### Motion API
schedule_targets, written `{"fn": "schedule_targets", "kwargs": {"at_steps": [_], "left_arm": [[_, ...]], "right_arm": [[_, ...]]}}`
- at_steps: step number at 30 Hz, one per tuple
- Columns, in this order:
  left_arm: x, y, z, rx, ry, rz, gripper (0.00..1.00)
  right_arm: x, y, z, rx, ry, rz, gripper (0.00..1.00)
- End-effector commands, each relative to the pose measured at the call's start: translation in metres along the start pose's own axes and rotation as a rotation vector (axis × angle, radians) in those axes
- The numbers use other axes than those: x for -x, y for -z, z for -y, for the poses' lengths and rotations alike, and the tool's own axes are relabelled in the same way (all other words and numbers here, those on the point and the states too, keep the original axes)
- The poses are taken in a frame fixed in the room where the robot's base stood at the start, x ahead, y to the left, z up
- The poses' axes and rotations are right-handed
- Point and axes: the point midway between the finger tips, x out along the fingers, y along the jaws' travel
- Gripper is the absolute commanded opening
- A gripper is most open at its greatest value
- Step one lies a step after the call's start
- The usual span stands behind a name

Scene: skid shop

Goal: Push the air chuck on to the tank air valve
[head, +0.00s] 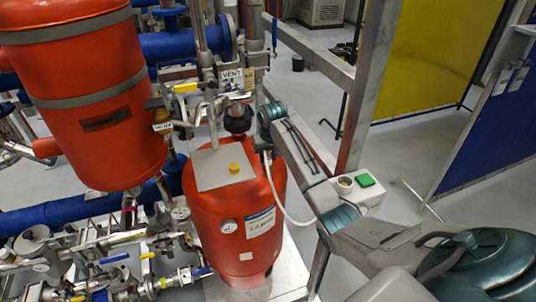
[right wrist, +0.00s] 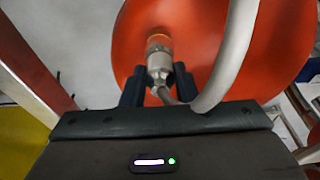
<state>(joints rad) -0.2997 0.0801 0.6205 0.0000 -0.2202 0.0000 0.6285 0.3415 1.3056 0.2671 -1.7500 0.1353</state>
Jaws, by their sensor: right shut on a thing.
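The orange-red tank (head: 236,205) stands upright in the middle of the head view, and its rounded surface (right wrist: 205,40) fills the upper part of the right wrist view. My right gripper (right wrist: 158,82) is shut on the silver air chuck (right wrist: 160,62), with one dark finger on each side. The chuck points at the tank, in line with a small brassy tank air valve (right wrist: 158,38). The two look very close or touching; I cannot tell whether the chuck is seated. The chuck is hidden in the head view. My left gripper is out of view.
A pale air hose (head: 279,203) loops from beside the tank to a box with a green button (head: 364,180). A larger red vessel (head: 85,90), blue pipes and valves crowd the left. A steel frame post (head: 370,80) rises to the right of the tank.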

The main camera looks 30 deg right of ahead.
Motion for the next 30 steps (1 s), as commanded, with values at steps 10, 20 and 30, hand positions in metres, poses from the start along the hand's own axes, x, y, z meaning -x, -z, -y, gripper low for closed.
{"fn": "schedule_targets", "kwargs": {"at_steps": [10, 20, 30], "left_arm": [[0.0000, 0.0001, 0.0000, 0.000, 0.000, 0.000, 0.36], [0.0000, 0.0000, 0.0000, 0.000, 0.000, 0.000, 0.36], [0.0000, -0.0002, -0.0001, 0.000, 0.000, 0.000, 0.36]], "right_arm": [[-0.0018, -0.0004, 0.0000, 0.000, 0.000, 0.000, 0.15], [-0.0041, -0.0009, 0.0000, 0.000, 0.000, 0.001, 0.15], [-0.0040, -0.0009, 0.0000, 0.000, 0.000, 0.000, 0.53]]}}
